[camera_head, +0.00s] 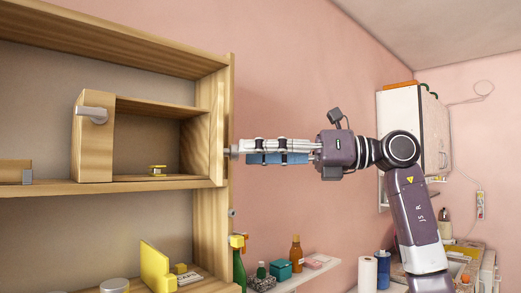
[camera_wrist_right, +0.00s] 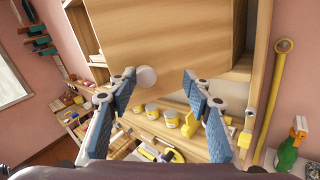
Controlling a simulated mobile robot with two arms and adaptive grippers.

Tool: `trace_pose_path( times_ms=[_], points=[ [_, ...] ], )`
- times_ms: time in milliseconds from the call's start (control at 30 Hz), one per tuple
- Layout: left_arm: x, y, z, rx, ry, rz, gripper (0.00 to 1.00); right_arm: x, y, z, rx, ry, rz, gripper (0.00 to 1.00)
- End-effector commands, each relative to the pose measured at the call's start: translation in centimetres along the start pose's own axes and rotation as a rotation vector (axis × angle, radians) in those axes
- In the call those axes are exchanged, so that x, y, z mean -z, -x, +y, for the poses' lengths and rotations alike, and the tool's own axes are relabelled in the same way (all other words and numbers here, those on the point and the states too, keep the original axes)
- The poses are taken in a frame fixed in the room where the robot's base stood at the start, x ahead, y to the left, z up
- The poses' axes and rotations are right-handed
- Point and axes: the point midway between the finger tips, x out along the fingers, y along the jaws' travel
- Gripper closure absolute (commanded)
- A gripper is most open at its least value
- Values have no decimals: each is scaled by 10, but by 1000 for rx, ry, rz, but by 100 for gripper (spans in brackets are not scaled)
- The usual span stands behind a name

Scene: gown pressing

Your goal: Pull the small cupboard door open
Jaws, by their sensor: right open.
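The small cupboard (camera_head: 150,106) is a wooden box inside the tall wooden shelf unit, and its inside shows. The small cupboard door (camera_head: 217,135) stands out at its right side, seen nearly edge-on, with a round grey knob (camera_head: 233,151) facing right. My right gripper (camera_head: 240,151) reaches in from the right, its tips at the knob. In the wrist view the door (camera_wrist_right: 165,35) fills the top, and the pale knob (camera_wrist_right: 146,77) shows between the open fingers (camera_wrist_right: 159,77), nearer the left one. Contact with the knob cannot be told. My left gripper is out of view.
A grey lever handle (camera_head: 92,113) sits on a wooden front at the cupboard's left. A small yellow item (camera_head: 157,170) lies inside. Bottles and boxes, including a teal box (camera_head: 280,269), stand on a white shelf below my right arm. The pink wall is behind it.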

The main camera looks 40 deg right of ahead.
Motion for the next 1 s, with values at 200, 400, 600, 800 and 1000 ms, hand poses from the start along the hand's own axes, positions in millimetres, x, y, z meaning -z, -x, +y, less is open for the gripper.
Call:
trace_pose_path(
  times_ms=[200,400,600,800,1000],
  points=[
    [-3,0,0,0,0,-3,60,3,-1,-3,8,-2,8,60],
    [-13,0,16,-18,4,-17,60,2,0,-2,4,-1,5,60],
    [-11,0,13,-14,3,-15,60,1,20,-3,7,-1,2,60],
    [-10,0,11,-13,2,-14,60,1,63,-5,8,-4,3,60],
    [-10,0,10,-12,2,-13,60,2,100,-6,7,-4,5,60]
  ],
)
